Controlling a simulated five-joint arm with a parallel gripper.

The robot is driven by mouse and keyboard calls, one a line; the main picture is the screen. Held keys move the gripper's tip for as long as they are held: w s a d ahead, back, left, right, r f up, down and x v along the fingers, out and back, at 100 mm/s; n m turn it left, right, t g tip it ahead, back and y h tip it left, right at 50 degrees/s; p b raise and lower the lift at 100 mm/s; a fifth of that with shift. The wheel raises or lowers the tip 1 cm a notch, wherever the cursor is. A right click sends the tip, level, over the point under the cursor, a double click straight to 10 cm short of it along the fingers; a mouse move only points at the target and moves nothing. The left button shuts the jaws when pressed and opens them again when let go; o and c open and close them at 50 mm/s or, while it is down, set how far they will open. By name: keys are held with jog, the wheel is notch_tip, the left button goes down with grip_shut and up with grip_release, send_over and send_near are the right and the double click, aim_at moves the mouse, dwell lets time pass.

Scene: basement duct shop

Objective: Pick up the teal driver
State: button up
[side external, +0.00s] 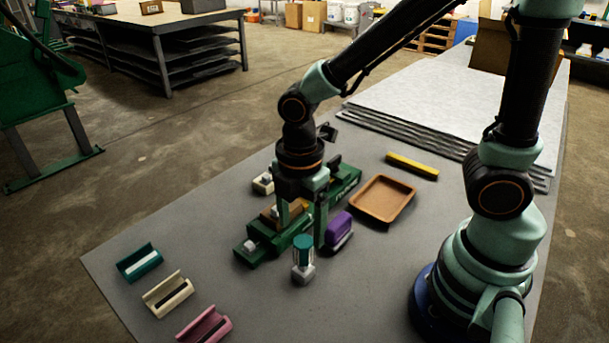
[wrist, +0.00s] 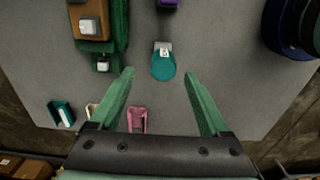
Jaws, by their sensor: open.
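The teal driver (side external: 303,251) stands on the grey table in front of the green vise, teal part up and a pale grey block-like end at the bottom. In the wrist view the teal driver (wrist: 163,68) shows as a round teal shape with the grey end beyond it. My gripper (side external: 302,236) is open, pointing down, above and behind the driver in the side view. In the wrist view the fingertips of my gripper (wrist: 159,74) lie apart on either side of the teal part, with gaps; I see no contact.
A purple driver (side external: 339,227) stands close by on the right. The green vise (side external: 265,238) with a brown block lies behind. Teal (side external: 140,262), cream (side external: 168,294) and pink (side external: 204,326) holders line the front left. An orange-brown tray (side external: 383,199) lies at right.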

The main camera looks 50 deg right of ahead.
aim_at(303, 254)
jog(key=shift+s+f, duration=0.15)
jog(key=shift+f, duration=1.75)
jog(key=shift+s+f, duration=0.1)
jog(key=shift+f, duration=1.8)
grip_shut()
